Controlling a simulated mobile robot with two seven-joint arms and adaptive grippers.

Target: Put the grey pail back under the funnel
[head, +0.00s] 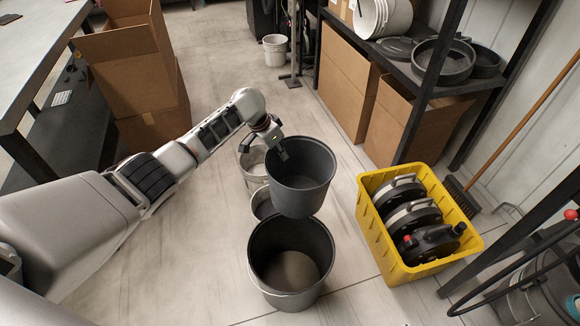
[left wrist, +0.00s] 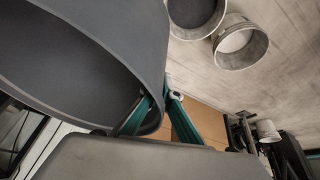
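A dark grey pail (head: 303,180) hangs upright above the floor in the head view. My left gripper (head: 281,153) is shut on its far left rim. In the left wrist view the pail (left wrist: 85,45) fills the upper left, with its rim between the teal-padded fingers (left wrist: 160,108). A second dark grey pail (head: 262,272) stands on the floor nearer to me, partly overlapped by the held one. I cannot make out a funnel for certain. My right gripper is out of view.
Two light pails (head: 246,165) stand partly hidden behind the held pail. A yellow crate (head: 388,262) of dark round units is at right. A small white pail (head: 275,52) stands by a dark post (head: 292,50) at the back. Cardboard boxes (head: 130,55) and a shelf (head: 440,88) flank the floor.

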